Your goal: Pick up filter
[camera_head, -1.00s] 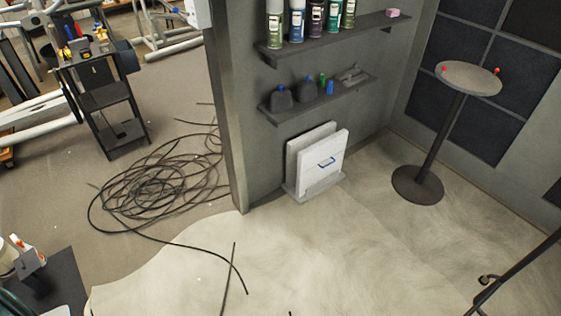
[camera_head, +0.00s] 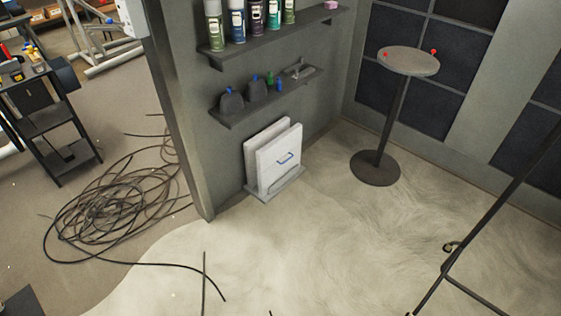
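Two white square panels, which look like the filters (camera_head: 272,165), stand upright side by side in a low grey holder (camera_head: 262,196) on the floor against the grey wall.
Shelves above hold spray cans (camera_head: 238,20) and dark bottles (camera_head: 257,90). A round pedestal table (camera_head: 409,61) stands right of the panels. A dark thin frame (camera_head: 480,230) crosses the right side. Coiled cable (camera_head: 115,215) lies left. The floor before the panels is clear.

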